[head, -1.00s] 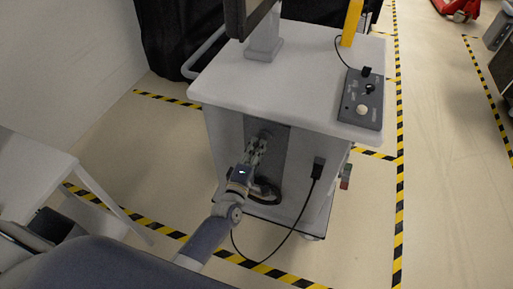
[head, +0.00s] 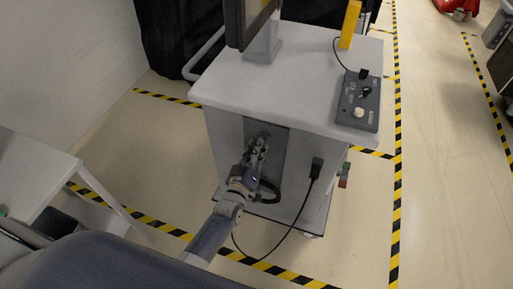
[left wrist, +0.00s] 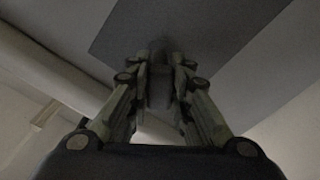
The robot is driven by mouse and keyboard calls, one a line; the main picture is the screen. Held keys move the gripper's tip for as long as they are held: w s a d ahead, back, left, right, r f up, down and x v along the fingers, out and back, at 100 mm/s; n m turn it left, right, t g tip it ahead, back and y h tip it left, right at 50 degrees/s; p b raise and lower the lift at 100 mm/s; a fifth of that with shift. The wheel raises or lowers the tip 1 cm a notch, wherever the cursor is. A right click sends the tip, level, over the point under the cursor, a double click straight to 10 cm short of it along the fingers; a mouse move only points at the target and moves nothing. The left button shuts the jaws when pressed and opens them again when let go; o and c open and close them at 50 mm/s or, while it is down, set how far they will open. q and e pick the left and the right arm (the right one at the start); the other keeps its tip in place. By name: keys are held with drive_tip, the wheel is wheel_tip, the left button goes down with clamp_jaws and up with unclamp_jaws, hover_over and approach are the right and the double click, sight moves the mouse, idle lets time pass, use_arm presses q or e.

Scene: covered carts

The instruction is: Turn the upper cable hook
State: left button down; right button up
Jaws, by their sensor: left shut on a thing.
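My left gripper (head: 262,143) is at the dark grey panel (head: 281,152) on the front of the white cart (head: 225,140). It is shut on the upper cable hook (left wrist: 160,92), a dark piece between the fingers in the left wrist view, where the gripper (left wrist: 160,75) also shows. The fingers hide most of the hook, so its angle cannot be told. A black cable loop (head: 270,190) hangs lower on the panel, partly behind my left arm. My right gripper is not in view.
A black plug with a cable (head: 316,168) hangs on the cart's front, its cable drooping to the floor. A control box (head: 358,103) and a monitor stand (head: 264,48) are on the cart top. A white table (head: 40,170) stands at the left. Striped tape marks the floor.

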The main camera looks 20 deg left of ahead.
use_arm(q)
drive_tip(key=m, duration=0.7)
drive_tip(key=shift+d+p, duration=0.2)
drive_tip(key=shift+p, duration=0.1)
idle(0.4)
drive_tip(key=c, duration=1.4)
unclamp_jaws()
drive_tip(key=shift+c, duration=0.2)
drive_tip(key=shift+s, duration=0.1)
drive_tip(key=s, duration=1.2)
drive_tip(key=shift+a, duration=0.25)
drive_tip(key=shift+w, duration=0.1)
